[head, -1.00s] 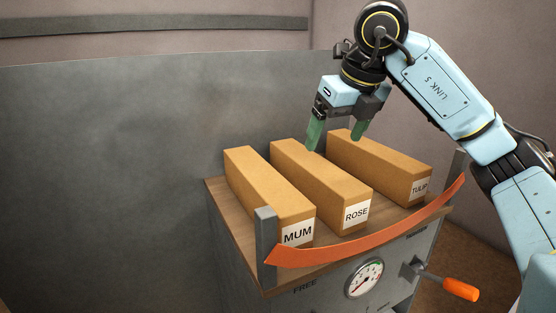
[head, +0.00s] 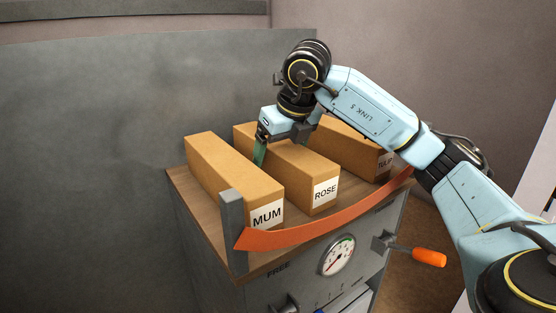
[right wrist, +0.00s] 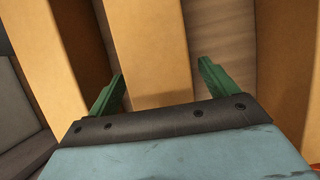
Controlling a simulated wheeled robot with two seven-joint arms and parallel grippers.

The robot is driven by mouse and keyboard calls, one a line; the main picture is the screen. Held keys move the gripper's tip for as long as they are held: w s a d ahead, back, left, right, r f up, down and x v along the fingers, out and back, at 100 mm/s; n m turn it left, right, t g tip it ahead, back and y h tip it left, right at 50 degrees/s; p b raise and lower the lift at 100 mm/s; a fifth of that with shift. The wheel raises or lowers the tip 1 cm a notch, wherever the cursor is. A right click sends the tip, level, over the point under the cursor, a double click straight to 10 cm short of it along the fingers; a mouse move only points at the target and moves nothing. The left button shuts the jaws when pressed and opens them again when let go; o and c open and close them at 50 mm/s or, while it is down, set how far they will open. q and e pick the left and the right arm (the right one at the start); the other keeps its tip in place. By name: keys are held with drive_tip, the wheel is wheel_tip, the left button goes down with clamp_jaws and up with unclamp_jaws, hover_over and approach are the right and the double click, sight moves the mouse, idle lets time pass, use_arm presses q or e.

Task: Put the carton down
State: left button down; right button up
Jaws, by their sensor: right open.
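Three long tan cartons lie side by side: the MUM carton (head: 228,172), the ROSE carton (head: 296,165) and the TULIP carton (head: 350,137). My right gripper (head: 280,150) is open at the back part of the ROSE carton. One green finger shows in the gap between the MUM and ROSE cartons; the other is mostly hidden in the head view. In the right wrist view both fingers of the gripper (right wrist: 160,72) show, one on either side of the middle carton (right wrist: 148,45), with space visible beside it. My left gripper is not in view.
The cartons stand on a wooden top (head: 185,186) of a grey cabinet with a gauge (head: 338,256) and an orange-handled lever (head: 428,257). An orange strap (head: 325,226) runs across the front from a grey post (head: 232,225). A grey panel (head: 90,150) stands behind.

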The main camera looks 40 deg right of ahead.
drive_tip(key=shift+x, duration=1.2)
drive_tip(key=c, duration=1.4)
drive_tip(key=shift+w+r, duration=0.1)
drive_tip(key=shift+r, duration=0.05)
drive_tip(key=shift+c, duration=1)
